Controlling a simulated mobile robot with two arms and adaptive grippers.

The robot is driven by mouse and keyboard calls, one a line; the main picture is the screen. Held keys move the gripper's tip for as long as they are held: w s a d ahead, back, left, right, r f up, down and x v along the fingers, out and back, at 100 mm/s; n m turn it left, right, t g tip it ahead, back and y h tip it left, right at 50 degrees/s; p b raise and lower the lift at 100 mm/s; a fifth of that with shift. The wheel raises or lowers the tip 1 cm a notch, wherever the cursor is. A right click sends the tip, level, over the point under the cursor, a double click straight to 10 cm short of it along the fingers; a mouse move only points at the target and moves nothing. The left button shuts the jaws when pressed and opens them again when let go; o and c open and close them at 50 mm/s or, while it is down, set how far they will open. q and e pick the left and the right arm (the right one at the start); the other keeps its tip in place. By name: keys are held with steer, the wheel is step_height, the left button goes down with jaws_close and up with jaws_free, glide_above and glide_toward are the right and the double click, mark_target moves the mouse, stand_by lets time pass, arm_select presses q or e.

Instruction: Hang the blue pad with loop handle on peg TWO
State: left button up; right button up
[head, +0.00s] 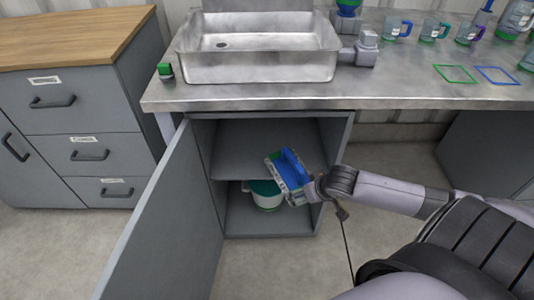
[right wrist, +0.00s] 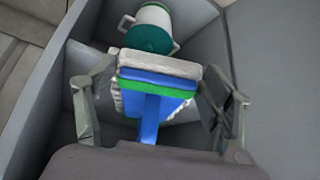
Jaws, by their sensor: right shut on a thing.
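The blue pad (head: 290,167) has a blue loop handle and a whitish, ragged edge. It is tilted in front of the open cabinet under the counter. My right gripper (head: 303,187) comes in from the right and is shut on the pad. In the right wrist view the pad (right wrist: 158,80) lies between the two fingers, with a green stripe and the blue handle toward the palm. No peg shows in either view. My left gripper is not in view.
The cabinet door (head: 165,222) stands open to the left. A white and teal pot (head: 267,196) sits on the cabinet's lower level, close behind the pad. A metal sink (head: 258,62) and several mugs are on the counter (head: 400,90). A drawer unit (head: 85,120) stands at left.

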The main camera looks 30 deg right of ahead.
mark_target(280, 153)
steer(key=w, duration=0.3)
steer(key=w+d+b, duration=0.1)
steer(key=w, duration=0.2)
steer(key=w+b, duration=0.1)
steer(key=w, duration=0.2)
steer(key=shift+w+d, duration=0.25)
steer(key=shift+w, duration=0.1)
steer(key=w, duration=0.2)
steer(key=w+b, duration=0.1)
steer(key=w, duration=0.1)
steer(key=w+d, duration=0.1)
steer(key=w, duration=0.1)
steer(key=shift+w+f+b, duration=0.1)
steer(key=shift+w+b, duration=0.2)
steer(key=shift+b, duration=0.05)
steer(key=shift+w+d, duration=0.1)
steer(key=shift+w, duration=0.8)
step_height(280, 153, down, 3)
steer(key=shift+s+r+b, duration=0.1)
steer(key=shift+s+b, duration=0.05)
steer(key=shift+b, duration=0.65)
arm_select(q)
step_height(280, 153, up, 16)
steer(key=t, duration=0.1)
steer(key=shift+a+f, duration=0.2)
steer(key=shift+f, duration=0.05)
arm_select(e)
steer(key=shift+f, duration=0.3)
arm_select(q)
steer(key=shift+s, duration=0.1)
